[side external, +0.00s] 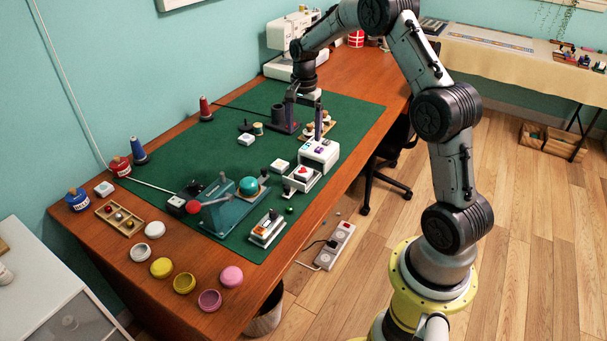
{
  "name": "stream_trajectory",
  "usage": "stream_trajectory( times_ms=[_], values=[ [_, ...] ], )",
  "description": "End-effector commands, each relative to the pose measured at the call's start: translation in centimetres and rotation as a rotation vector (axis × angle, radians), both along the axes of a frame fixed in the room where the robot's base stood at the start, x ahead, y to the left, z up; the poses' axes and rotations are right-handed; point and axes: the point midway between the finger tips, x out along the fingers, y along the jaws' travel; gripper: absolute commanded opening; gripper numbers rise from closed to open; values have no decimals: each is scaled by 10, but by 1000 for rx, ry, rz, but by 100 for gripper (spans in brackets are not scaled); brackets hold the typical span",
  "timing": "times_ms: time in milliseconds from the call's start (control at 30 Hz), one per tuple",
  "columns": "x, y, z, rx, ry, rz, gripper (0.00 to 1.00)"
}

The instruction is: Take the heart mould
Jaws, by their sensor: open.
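A small white piece with a red mark, which looks like the heart mould (302,172), sits in an open tray or drawer (297,187) at the front of a white box (320,152). The mark is too small for me to be sure of its shape. My gripper (304,126) is open, with its fingers pointing down above the green mat. It appears behind and above the white box, apart from the red-marked piece. Nothing shows between the fingers.
The green mat (200,151) also holds a teal press (232,208), a white-and-orange block (267,228) and a dark cylinder (284,118). Small white blocks lie near the box. Round coloured tins and a wooden tray (119,218) stand at the near left. The mat's middle is fairly clear.

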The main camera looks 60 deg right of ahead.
Motion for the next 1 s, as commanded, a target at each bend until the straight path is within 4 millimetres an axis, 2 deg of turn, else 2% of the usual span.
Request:
stream_trajectory(
  times_ms=[167,400,500,767,1000],
  values=[
    [-4,-4,-22,4,7,-11,92],
    [-4,-3,-66,4,7,-9,92],
    [-3,-3,-79,3,6,-9,92],
    [-3,-1,-96,3,5,-8,92],
    [-2,5,-130,3,6,-8,92]
  ],
)
